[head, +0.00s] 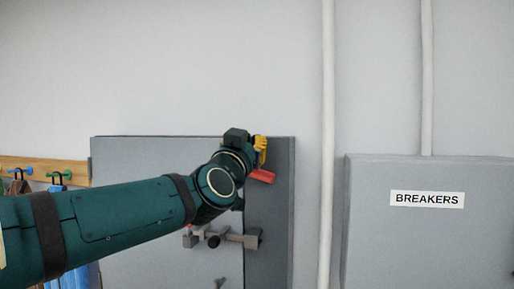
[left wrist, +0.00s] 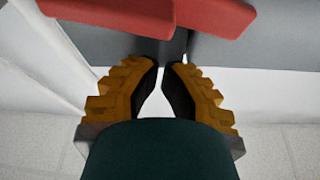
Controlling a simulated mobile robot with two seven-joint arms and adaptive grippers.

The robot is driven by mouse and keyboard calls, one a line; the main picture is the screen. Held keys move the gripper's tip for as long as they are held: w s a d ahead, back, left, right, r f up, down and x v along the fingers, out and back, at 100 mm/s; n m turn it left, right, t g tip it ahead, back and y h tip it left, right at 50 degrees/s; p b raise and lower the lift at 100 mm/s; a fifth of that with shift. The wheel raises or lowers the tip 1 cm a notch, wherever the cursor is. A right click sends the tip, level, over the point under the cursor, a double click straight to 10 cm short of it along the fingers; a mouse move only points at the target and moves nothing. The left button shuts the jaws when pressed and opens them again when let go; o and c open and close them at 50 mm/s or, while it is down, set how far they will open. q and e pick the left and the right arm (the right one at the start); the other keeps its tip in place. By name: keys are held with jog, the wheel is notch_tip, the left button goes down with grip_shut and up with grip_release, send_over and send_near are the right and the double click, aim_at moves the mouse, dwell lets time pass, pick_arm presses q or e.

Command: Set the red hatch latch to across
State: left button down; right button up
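The red hatch latch (head: 262,176) is on the dark strip at the right side of the grey hatch (head: 140,155); it shows as a short bar, tilted slightly down to the right. My left arm covers part of it. My left gripper (head: 261,150), with yellow fingers, is just above the latch. In the left wrist view the latch shows as two red pieces (left wrist: 110,12) beyond the fingertips (left wrist: 168,62). The fingertips are close together with a narrow gap and nothing visible between them. Contact with the latch cannot be told. My right gripper is out of view.
A grey fitting with a bar (head: 232,239) sits lower on the hatch, close under my arm. A white pipe (head: 327,130) runs to the right. A grey box (head: 365,230) labelled BREAKERS stands further right. A wooden hook rail (head: 50,166) is at the left.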

pick_arm(q)
jog(key=b+v, duration=0.1)
jog(key=v, duration=0.8)
jog(key=shift+s, duration=0.5)
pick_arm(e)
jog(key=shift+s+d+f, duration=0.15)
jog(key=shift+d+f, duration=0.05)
pick_arm(q)
jog(key=shift+r, duration=0.15)
